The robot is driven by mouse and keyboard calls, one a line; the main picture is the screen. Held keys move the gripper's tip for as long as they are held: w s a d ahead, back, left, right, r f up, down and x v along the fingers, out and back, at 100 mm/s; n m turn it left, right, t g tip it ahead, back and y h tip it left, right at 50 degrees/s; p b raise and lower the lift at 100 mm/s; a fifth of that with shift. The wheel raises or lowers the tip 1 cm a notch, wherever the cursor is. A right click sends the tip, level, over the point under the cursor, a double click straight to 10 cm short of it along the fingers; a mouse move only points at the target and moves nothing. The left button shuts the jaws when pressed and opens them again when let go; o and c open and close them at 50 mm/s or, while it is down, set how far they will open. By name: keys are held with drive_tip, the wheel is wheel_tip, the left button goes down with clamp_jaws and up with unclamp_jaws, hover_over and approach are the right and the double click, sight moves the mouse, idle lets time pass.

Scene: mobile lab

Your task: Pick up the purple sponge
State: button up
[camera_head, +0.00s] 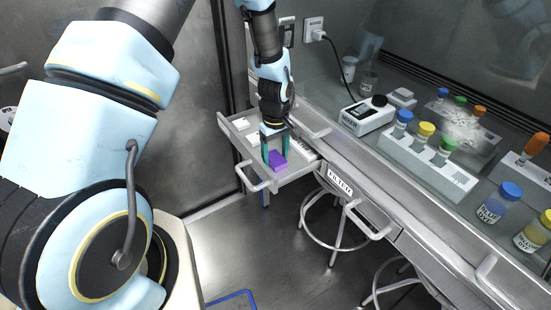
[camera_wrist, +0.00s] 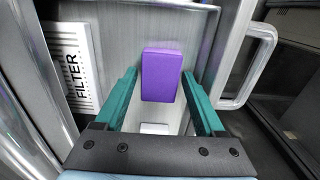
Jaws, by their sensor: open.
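The purple sponge (camera_head: 278,160) lies in an open grey drawer (camera_head: 294,173), near its front. In the wrist view the sponge (camera_wrist: 161,75) is a purple block standing out beyond and between the two green fingers. My gripper (camera_head: 276,152) reaches down into the drawer with its fingers apart. In the wrist view my gripper (camera_wrist: 160,85) is open, with a finger on each side of the sponge's line. I cannot tell whether either finger touches the sponge. Part of the sponge is hidden behind a finger in the head view.
A white box labelled FILTER (camera_wrist: 71,68) is beside the sponge in the drawer. A white item (camera_wrist: 155,128) also shows there. The drawer walls and handle (camera_wrist: 247,65) are close by. The bench (camera_head: 345,140) holds bottles and a rack at right. Stools (camera_head: 333,222) stand below.

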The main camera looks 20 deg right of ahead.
sight(276, 157)
drive_tip(key=c, duration=1.1)
drive_tip(key=shift+r, duration=0.1)
wheel_tip(276, 157, up, 10)
drive_tip(key=b, duration=0.2)
